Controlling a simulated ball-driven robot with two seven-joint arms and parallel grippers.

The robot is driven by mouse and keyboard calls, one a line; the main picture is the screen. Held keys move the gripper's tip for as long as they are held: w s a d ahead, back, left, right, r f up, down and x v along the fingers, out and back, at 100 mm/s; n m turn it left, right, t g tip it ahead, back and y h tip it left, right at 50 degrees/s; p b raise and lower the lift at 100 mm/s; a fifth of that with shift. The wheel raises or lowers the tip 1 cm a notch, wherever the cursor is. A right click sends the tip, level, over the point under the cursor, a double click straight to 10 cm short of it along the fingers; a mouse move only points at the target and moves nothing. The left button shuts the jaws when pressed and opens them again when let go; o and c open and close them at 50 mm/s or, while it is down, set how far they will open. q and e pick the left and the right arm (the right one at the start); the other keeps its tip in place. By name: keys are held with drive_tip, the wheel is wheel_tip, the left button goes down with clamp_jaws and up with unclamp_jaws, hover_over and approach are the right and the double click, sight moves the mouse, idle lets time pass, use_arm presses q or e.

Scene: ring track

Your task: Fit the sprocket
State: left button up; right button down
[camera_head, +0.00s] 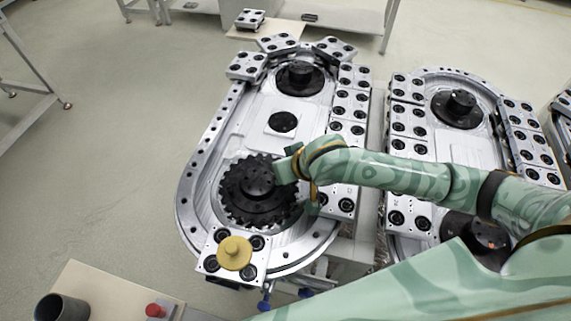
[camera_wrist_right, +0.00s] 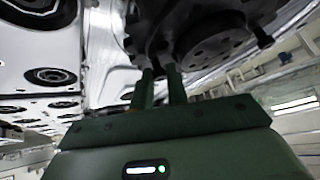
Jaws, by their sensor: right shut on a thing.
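The black toothed sprocket (camera_head: 245,205) lies at the near end of the left ring track (camera_head: 190,190), around or just above a dark round hub (camera_head: 258,180). I cannot tell whether it is fully seated. My right gripper (camera_head: 287,168) reaches in from the right and is shut on the sprocket's right edge. In the right wrist view, the two fingers (camera_wrist_right: 163,82) meet the rim of the sprocket (camera_wrist_right: 215,40), whose teeth and round centre show. My left gripper is not in view.
A bare black hub (camera_head: 300,78) stands at the far end. Carriage plates (camera_head: 348,105) line the right side. A second ring track (camera_head: 480,110) stands to the right. A table with a red button (camera_head: 155,310) is at lower left.

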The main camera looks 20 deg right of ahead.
drive_tip(key=shift+f, duration=0.3)
drive_tip(key=c, duration=1.4)
unclamp_jaws()
drive_tip(key=shift+f, duration=0.1)
drive_tip(key=shift+r, duration=0.4)
drive_tip(key=p+v, duration=0.5)
drive_tip(key=v, duration=0.7)
drive_tip(key=shift+r, duration=0.25)
